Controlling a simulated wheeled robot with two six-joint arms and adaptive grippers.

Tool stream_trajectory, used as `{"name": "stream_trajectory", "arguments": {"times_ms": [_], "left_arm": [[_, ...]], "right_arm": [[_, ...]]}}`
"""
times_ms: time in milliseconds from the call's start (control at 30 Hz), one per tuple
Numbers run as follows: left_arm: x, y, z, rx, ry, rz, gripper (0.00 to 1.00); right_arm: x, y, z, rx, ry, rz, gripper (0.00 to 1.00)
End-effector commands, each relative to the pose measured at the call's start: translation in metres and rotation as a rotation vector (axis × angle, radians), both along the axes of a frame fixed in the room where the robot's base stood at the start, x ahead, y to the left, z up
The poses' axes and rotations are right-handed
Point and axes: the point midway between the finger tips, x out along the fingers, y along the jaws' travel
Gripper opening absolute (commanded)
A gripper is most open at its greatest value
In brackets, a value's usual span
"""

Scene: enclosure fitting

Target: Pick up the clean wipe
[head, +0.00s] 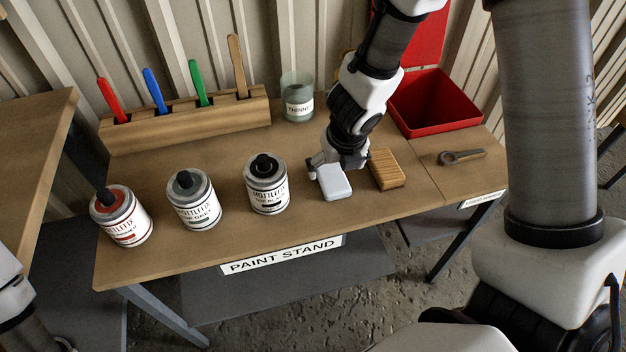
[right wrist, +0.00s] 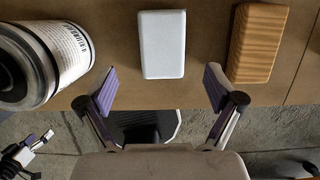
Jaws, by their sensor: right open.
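A white rounded pad, which looks like the clean wipe (head: 334,183), lies flat on the paint stand's table (head: 230,232). It also shows in the right wrist view (right wrist: 162,45), at the top middle. My right gripper (head: 338,162) is over the table close to the pad, on its far side in the head view. In the right wrist view my right gripper (right wrist: 160,88) is open and empty, its purple-padded fingers spread wider than the pad. The pad lies ahead of the fingertips, not between them. My left arm (head: 15,300) shows at the left edge; its jaws are unclear.
A brown grained block (head: 386,169) lies just right of the pad. A black-capped can (head: 266,185) stands left of it, with grey (head: 193,200) and red (head: 122,217) cans farther left. A red bin (head: 437,102), a wrench (head: 461,157), a thinner jar (head: 297,97) and a tool rack (head: 190,122) stand around.

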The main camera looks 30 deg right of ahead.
Motion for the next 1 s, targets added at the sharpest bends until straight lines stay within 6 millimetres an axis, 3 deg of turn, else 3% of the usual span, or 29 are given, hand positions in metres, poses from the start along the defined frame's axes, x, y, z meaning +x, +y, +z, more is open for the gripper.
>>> {"name": "stream_trajectory", "arguments": {"times_ms": [33, 300, 1000], "left_arm": [[0.000, 0.000, -0.010, 0.000, 0.000, 0.000, 0.91], [0.000, 0.000, -0.036, 0.000, 0.000, 0.001, 0.91], [0.000, 0.000, -0.040, 0.000, 0.000, 0.001, 0.91]], "right_arm": [[0.002, -0.001, -0.012, 0.000, 0.001, 0.000, 0.92], [0.014, -0.006, -0.055, 0.002, 0.002, -0.004, 0.92], [0.015, -0.007, -0.061, 0.003, 0.001, -0.005, 0.92]]}}
